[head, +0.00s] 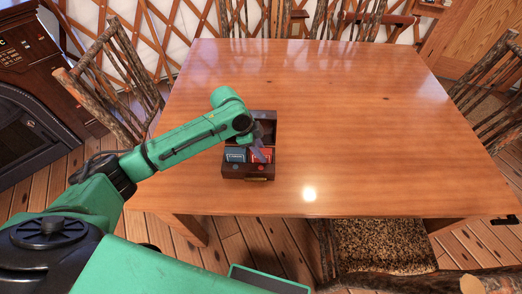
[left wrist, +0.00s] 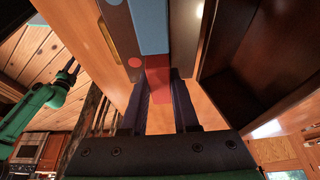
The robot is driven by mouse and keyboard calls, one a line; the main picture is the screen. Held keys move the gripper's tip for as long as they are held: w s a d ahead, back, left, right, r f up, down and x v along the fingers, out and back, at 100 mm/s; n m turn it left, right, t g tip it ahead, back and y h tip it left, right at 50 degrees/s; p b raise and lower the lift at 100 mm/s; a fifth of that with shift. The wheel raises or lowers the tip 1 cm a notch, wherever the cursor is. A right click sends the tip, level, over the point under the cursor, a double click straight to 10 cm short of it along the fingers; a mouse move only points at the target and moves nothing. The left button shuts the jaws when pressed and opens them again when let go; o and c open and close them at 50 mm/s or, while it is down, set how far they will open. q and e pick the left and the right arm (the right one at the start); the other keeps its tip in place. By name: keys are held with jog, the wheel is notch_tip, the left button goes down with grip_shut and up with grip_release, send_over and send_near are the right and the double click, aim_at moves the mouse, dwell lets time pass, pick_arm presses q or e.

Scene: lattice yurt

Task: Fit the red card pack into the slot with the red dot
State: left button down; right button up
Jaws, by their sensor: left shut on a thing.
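The wooden box (head: 248,179) stands open on the table, with a blue dot and a red dot on its front wall. The blue card pack (head: 235,155) stands in the left slot and shows in the left wrist view (left wrist: 150,25). The red card pack (head: 261,157) is beside it, behind the red dot (left wrist: 134,62). My left gripper (head: 258,150) is shut on the red pack (left wrist: 158,78), its fingers on both sides. The pack is in line with the red-dot slot; its depth is hard to tell. A green arm of mine (left wrist: 35,108) shows in the left wrist view; its gripper's state is unclear.
The wooden table (head: 350,120) is otherwise clear around the box. Rustic chairs stand around it, one at the left (head: 115,80) and one at the front (head: 380,245). A dark stove (head: 35,90) stands at the far left.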

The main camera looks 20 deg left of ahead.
pick_arm(q)
jog(key=shift+f, duration=0.1)
jog(key=c, duration=0.7)
grip_release()
jog(key=v, duration=1.2)
jog(key=shift+b, duration=0.3)
